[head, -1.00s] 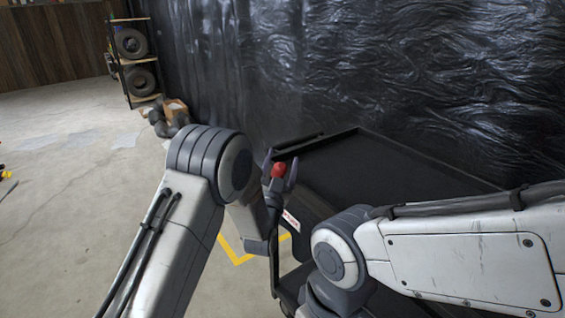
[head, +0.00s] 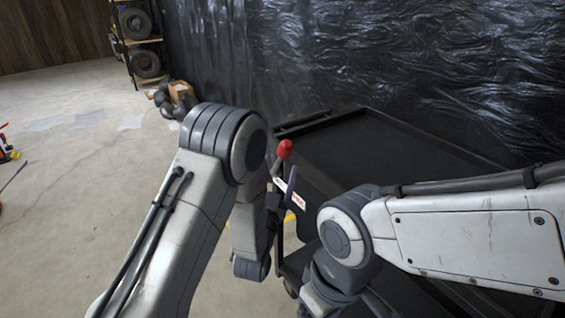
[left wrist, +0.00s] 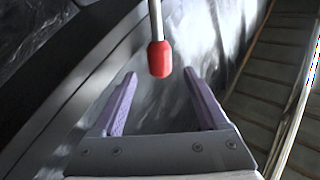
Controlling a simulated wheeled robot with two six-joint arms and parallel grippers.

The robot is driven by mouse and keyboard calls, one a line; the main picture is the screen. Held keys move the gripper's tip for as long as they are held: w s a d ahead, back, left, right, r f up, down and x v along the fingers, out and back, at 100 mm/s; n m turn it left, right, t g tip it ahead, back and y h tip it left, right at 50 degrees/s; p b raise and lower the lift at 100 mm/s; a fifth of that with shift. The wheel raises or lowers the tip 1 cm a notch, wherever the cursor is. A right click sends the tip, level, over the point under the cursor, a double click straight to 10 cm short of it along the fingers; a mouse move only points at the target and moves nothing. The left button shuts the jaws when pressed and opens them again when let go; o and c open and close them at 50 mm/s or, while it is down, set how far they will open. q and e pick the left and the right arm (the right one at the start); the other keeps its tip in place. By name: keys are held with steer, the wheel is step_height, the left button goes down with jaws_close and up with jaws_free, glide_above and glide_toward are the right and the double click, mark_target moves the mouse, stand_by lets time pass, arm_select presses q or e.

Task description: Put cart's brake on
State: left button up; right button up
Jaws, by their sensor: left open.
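The black cart (head: 400,140) stands to the right in the head view, with a flat rimmed top. Its brake lever has a red knob (head: 285,148) at the cart's near left corner, beside a red-and-white label (head: 297,201). My left gripper (head: 284,183) is just below the knob, partly hidden by my own forearm. In the left wrist view the red knob (left wrist: 160,60) on its metal rod shows between the lines of the two purple fingers and slightly beyond their tips. The left gripper (left wrist: 162,80) is open and empty. My right gripper is not visible; only that arm shows.
A black plastic sheet (head: 350,50) hangs behind the cart. The concrete floor at left is mostly free.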

arm_select(q)
steer(key=c, duration=0.6)
steer(key=shift+w+a+n+g, duration=0.3)
steer(key=shift+w, duration=0.05)
steer(key=c, duration=0.5)
steer(key=w+a+n+g, duration=0.1)
steer(key=w+a+f+n+g, duration=0.1)
steer(key=a+g, duration=0.1)
steer(key=w+a+n+g+y+p, duration=0.1)
steer(key=a, duration=0.1)
steer(key=shift+w+f+n, duration=0.1)
steer(key=shift+f+n, duration=0.15)
steer(key=shift+n, duration=0.05)
jaws_close()
step_height(320, 180, up, 5)
steer(key=n+g+h+p, duration=0.25)
steer(key=n+h, duration=0.35)
steer(key=h, duration=0.3)
glide_above(279, 161)
steer(key=a, duration=0.2)
steer(key=shift+d+g+b, duration=0.25)
steer(key=shift+g+b, duration=0.1)
steer(key=shift+g, duration=0.1)
